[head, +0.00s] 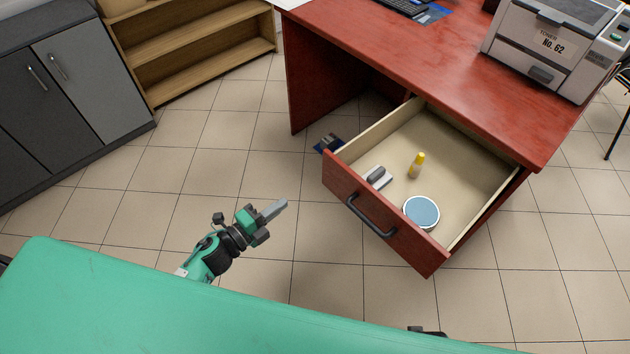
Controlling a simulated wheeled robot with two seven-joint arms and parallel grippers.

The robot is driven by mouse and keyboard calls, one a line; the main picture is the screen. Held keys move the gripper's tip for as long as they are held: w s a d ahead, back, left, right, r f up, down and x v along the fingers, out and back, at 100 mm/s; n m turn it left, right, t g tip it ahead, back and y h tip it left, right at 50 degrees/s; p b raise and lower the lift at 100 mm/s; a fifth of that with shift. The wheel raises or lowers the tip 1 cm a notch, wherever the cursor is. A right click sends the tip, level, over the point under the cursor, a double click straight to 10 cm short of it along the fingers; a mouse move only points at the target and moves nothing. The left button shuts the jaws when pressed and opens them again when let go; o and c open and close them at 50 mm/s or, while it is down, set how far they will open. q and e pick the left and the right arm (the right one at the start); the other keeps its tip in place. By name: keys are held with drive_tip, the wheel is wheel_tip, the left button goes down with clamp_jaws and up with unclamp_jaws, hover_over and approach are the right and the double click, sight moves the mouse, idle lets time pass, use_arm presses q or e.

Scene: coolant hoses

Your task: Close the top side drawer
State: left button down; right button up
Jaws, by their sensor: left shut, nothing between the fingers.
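The red desk's top side drawer (408,249) is pulled far open in the head view, with its pale inside showing. Its front panel faces the lower left and carries a dark bar handle (370,216). My left gripper (279,208) is shut and empty, left of the drawer front and apart from it, pointing toward it. My right gripper does not show; only a small dark part peeks over the green edge at the bottom.
In the drawer lie a yellow bottle (417,165), a round blue-topped item (421,211) and a small grey-white item (377,178). A printer (552,45) stands on the desk (440,60). Grey cabinets (75,85) and a wooden shelf (200,45) stand left. Tiled floor before the drawer is clear.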

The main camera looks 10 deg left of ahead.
use_arm(q)
drive_tip(key=r+m, duration=0.1)
drive_tip(key=r, duration=0.1)
drive_tip(key=p, duration=0.2)
approach(330, 169)
drive_tip(key=shift+h, duration=0.4)
drive_tip(key=x, duration=0.6)
drive_tip(key=shift+w, duration=0.25)
drive_tip(key=shift+w+d, duration=0.1)
drive_tip(key=shift+w, duration=0.05)
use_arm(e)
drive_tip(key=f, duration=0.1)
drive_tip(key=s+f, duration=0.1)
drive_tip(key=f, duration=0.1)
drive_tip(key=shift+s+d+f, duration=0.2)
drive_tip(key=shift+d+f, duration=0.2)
use_arm(q)
drive_tip(key=shift+w+d, duration=0.1)
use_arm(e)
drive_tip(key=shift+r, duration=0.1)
